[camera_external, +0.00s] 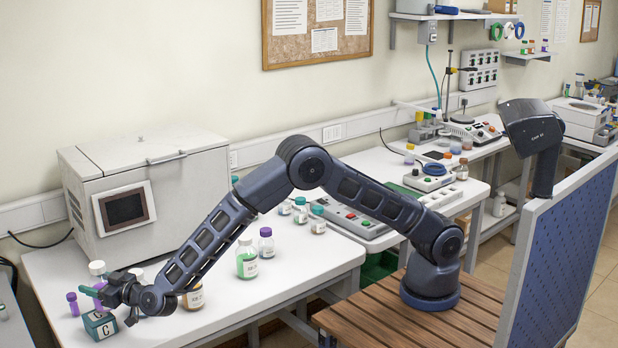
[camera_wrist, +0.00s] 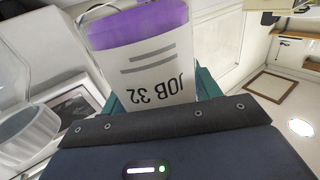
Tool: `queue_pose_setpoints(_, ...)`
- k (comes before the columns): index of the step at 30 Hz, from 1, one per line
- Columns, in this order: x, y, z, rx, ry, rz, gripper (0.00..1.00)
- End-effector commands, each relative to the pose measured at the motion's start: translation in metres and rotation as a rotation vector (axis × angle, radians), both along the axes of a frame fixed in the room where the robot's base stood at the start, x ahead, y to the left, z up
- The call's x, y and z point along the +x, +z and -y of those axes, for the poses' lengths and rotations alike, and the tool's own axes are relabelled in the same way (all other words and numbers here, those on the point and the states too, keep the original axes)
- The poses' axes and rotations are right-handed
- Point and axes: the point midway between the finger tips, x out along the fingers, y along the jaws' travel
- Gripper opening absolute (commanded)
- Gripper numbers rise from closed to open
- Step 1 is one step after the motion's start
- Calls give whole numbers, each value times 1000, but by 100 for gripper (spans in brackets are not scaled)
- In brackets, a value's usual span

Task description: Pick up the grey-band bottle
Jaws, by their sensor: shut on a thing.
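My gripper (camera_external: 104,287) is at the far left end of the white bench, with its teal fingers shut around a bottle. In the wrist view this bottle (camera_wrist: 150,70) has purple contents and a white label with two grey bars and "JOB 32"; it appears upside down there. In the external view the held bottle is mostly hidden by my gripper; a white cap (camera_external: 97,267) shows just above. The teal fingers show behind the label in the wrist view (camera_wrist: 205,84). I cannot tell whether the bottle is clear of the bench.
A teal block marked C (camera_external: 100,325) stands just below my gripper. A small purple vial (camera_external: 72,303) is to its left. A green bottle (camera_external: 247,259) and a purple-capped bottle (camera_external: 266,243) stand to the right. A grey oven-like box (camera_external: 150,190) stands behind.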

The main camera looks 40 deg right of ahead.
Motion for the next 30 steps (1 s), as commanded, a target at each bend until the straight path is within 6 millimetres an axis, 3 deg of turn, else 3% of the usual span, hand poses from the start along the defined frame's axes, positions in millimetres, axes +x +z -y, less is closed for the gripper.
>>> queue_pose_setpoints(18, 0, 146, 0, 6, 0, 1, 20)
queue_pose_setpoints(24, 0, 174, 0, 5, -1, 2, 20)
queue_pose_setpoints(30, 1, 187, -2, 8, 23, 7, 20)
